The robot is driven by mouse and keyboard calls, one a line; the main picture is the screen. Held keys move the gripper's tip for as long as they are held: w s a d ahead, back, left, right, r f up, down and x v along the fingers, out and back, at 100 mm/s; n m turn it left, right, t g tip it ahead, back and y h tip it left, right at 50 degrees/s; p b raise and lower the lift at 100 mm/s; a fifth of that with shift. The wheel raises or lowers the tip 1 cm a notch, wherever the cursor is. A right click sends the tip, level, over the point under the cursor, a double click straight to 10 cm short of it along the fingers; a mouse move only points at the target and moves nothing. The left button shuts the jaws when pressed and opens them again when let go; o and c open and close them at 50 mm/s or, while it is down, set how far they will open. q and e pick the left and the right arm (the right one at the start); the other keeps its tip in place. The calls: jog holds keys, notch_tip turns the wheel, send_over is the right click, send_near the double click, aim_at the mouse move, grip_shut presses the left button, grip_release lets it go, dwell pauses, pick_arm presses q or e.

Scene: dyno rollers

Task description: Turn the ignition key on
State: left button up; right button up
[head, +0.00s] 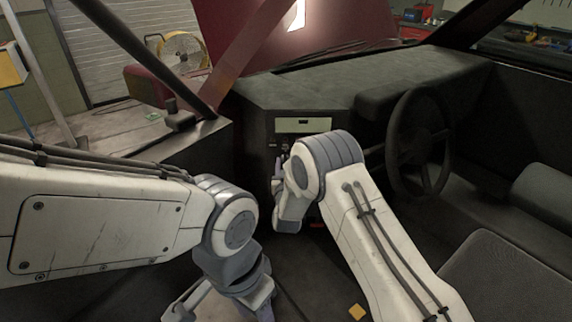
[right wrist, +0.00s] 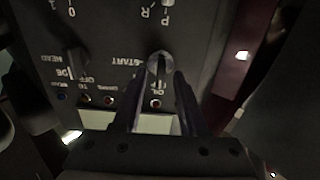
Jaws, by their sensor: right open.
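The ignition switch (right wrist: 159,64) is a round, light metal piece with a raised bar across it, on the dark panel, in the right wrist view. Upside-down labels START, OFF and ON surround it. My right gripper (right wrist: 160,88) is open, its dark fingers on either side just below the switch; whether they touch it I cannot tell. In the head view my right gripper (head: 279,178) points at the centre dash, and my arm hides the switch. My left gripper (head: 222,308) hangs low at the bottom edge, partly cut off.
A HEAD knob (right wrist: 76,62) sits left of the switch, with several small coloured lights below it. In the head view the steering wheel (head: 418,140) stands right of my right arm. The dashboard (head: 300,92) spans behind. A seat (head: 500,275) is at lower right.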

grip_shut()
jog(key=shift+d+f+m+b, duration=0.1)
jog(key=shift+d+m+b, duration=0.1)
jog(key=shift+m+b, duration=2.2)
jog(key=shift+d+f+m+b, duration=0.1)
jog(key=shift+d+m+b, duration=0.05)
jog(key=shift+m+b, duration=2.25)
jog(key=shift+n, duration=0.3)
jog(key=shift+r, duration=0.1)
